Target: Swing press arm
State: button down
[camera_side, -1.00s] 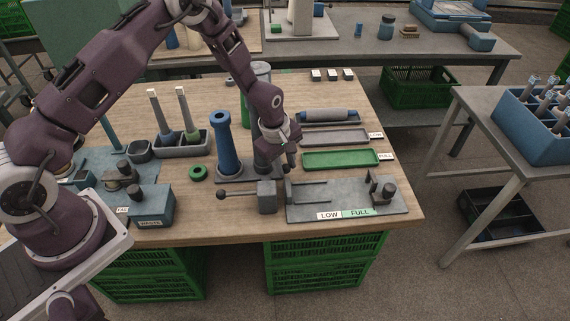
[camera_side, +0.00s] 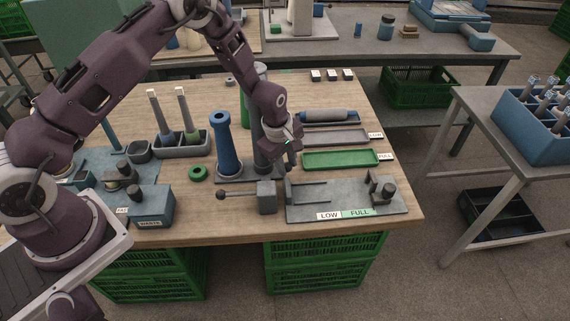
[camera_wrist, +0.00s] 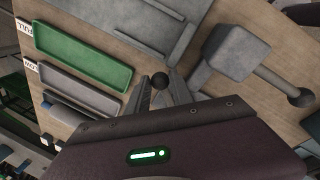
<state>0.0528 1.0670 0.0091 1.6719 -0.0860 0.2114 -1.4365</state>
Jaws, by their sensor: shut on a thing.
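My gripper (camera_wrist: 164,92) has a dark round knob (camera_wrist: 160,79) between its fingertips in the wrist view and is shut on it. I take the knob to be the press arm's end; the rest of that arm is hidden. In the side view my gripper (camera_side: 289,163) hangs between the grey post (camera_side: 259,135) and the green tray, above the rear of the grey gauge plate (camera_side: 330,206). My wrist hides the contact there. The blue column (camera_side: 224,150) stands upright to the left of the grey post.
A grey block with a ball-ended rod (camera_side: 265,197) lies in front of my gripper. The green tray (camera_side: 340,158) and a grey tray (camera_side: 336,136) lie to the right. A bin with two tall-handled tools (camera_side: 182,145) and a green ring (camera_side: 198,173) are to the left.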

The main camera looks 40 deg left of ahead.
jog(key=w+n, duration=0.3)
jog(key=n, duration=0.1)
jog(key=shift+w+a+y, duration=0.1)
jog(key=shift+a+y, duration=0.2)
jog(key=shift+y, duration=0.1)
jog(key=shift+w+a+n, duration=0.35)
jog(key=shift+w+n, duration=0.3)
jog(key=shift+n, duration=0.45)
jog(key=n, duration=0.1)
jog(key=w+a+n, duration=0.1)
jog(key=shift+w+a+n+y, duration=0.15)
jog(key=shift+w+n+y, duration=0.15)
jog(key=shift+y, duration=0.1)
jog(key=a+n, duration=0.1)
jog(key=w+a+n+g, duration=0.1)
jog(key=n, duration=0.1)
jog(key=shift+w+a+n, duration=0.15)
jog(key=shift+w+n, duration=0.05)
jog(key=shift+n, duration=0.1)
jog(key=a+n, duration=0.2)
jog(key=n, duration=0.1)
jog(key=shift+w+y, duration=0.3)
jog(key=shift+a+n+g, duration=0.4)
jog(key=shift+a+n, duration=0.25)
jog(key=shift+n, duration=0.15)
jog(key=shift+a, duration=0.1)
jog(key=c, duration=1.1)
grip_release()
jog(key=shift+c, duration=0.2)
jog(key=shift+r, duration=0.1)
